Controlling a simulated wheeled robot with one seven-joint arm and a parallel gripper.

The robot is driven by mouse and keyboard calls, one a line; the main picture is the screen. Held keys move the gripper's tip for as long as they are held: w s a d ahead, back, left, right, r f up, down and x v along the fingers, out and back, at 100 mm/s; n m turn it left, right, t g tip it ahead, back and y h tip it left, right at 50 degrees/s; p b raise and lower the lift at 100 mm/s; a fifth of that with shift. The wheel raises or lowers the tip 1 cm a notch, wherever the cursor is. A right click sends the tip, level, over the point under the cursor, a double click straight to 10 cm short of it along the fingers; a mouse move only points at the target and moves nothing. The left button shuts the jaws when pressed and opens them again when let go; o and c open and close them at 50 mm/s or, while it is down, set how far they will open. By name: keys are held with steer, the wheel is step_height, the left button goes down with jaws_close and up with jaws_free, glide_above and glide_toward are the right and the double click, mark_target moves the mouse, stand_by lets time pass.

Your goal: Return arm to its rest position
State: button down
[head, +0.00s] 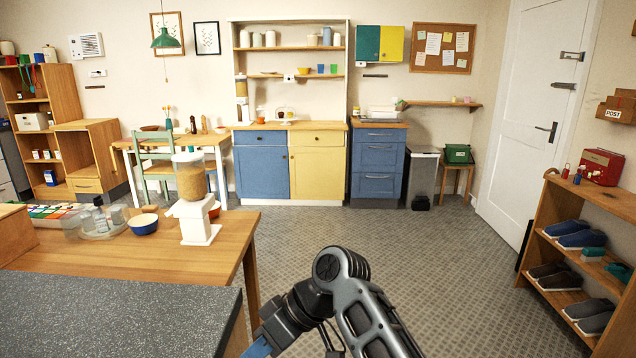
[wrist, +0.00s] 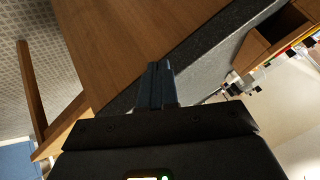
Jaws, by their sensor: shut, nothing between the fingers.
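My gripper (wrist: 159,84) shows in the wrist view with its two dark fingers together and nothing between them. Behind the fingers in that view are the wooden table (wrist: 110,40) and a dark speckled counter (wrist: 205,60), seen tilted. In the head view my arm is folded at the bottom centre, over the carpet and to the right of the speckled counter (head: 110,315).
The wooden table (head: 140,258) at left holds a white stand-like appliance (head: 198,225), a blue bowl (head: 143,223) and a tray of glassware. A shoe shelf (head: 545,215) stands at right. Carpet (head: 400,240) lies clear between.

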steer(key=s+d+f+m+t, duration=0.3)
steer(key=s+f, duration=0.2)
steer(key=f, duration=0.2)
steer(key=s+d+f+m+t, duration=0.3)
steer(key=s+f, duration=0.2)
steer(key=f, duration=0.2)
steer(key=s+d+f+m+t+h, duration=0.2)
steer(key=s+d+f+m+t, duration=0.15)
steer(key=s+d, duration=0.7)
steer(key=s+d+r+m+t+h, duration=0.2)
steer(key=s+d+r, duration=0.1)
steer(key=s+d, duration=0.25)
steer(key=s+d+r+m+t+h, duration=0.1)
steer(key=s+d+r+t+h, duration=0.1)
steer(key=s+d+r, duration=0.35)
steer(key=s+d+r+t+h, duration=0.2)
steer(key=s+d+r+t, duration=0.1)
steer(key=s+r, duration=0.8)
step_height(320, 180, up, 2)
steer(key=shift+d+r, duration=0.2)
steer(key=shift+d, duration=0.45)
steer(key=shift+s+a, duration=0.1)
